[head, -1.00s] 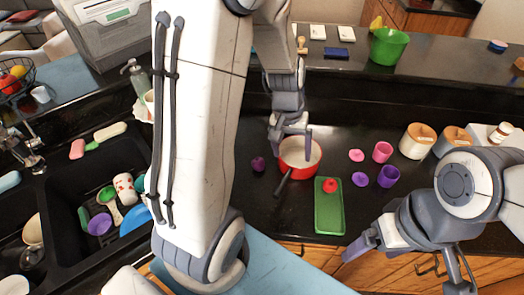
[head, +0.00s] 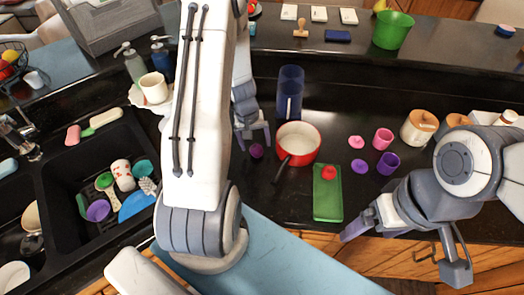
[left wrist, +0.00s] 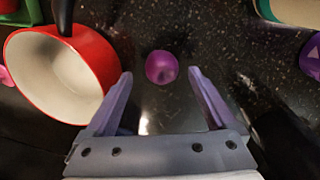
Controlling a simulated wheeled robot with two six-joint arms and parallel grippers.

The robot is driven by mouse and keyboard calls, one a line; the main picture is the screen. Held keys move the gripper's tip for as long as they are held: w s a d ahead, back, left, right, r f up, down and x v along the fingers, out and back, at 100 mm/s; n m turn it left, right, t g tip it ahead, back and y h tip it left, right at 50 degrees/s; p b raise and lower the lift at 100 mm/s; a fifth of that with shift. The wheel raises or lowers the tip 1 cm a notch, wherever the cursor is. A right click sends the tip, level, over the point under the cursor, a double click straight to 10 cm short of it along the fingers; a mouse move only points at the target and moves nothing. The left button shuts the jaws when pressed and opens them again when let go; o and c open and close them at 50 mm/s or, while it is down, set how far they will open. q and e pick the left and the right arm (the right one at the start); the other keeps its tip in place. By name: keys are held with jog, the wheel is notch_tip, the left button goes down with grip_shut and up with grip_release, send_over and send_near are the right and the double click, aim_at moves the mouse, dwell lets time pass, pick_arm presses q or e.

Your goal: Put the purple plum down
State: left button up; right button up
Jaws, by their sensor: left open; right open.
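The purple plum (head: 256,151) rests on the black counter, just left of the red pot (head: 298,143). In the left wrist view the plum (left wrist: 161,67) lies ahead of and between the open fingertips, with dark gaps on both sides. My left gripper (head: 254,140) is open above the counter by the plum. It also shows in the left wrist view (left wrist: 160,75), with the red pot (left wrist: 62,75) close to one finger. My right gripper (head: 400,247) is open and empty at the counter's front edge, far from the plum.
A green tray (head: 327,205) with a red tomato-like item (head: 328,172) lies right of the pot. Pink (head: 383,139) and purple (head: 388,163) cups stand further right. Blue glasses (head: 290,92) stand behind the pot. The sink (head: 70,165) with dishes is at left.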

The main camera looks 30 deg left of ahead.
pick_arm(q)
notch_tip(320, 180, down, 3)
jog(key=shift+w+d+r+b, duration=0.1)
jog(key=shift+r+b, duration=0.1)
jog(key=shift+b, duration=0.1)
grip_shut()
jog(key=shift+r, duration=0.5)
jog(key=r, duration=0.2)
jog(key=r+p, duration=0.1)
jog(key=shift+d+r, duration=0.35)
jog(key=d+r, duration=0.2)
jog(key=d, duration=0.1)
jog(key=s+d+r, duration=0.1)
jog(key=d+r, duration=0.1)
jog(key=d, duration=0.2)
jog(key=d+r, duration=0.2)
jog(key=d, duration=0.2)
jog(key=shift+s+r, duration=0.15)
jog(key=shift+r, duration=0.05)
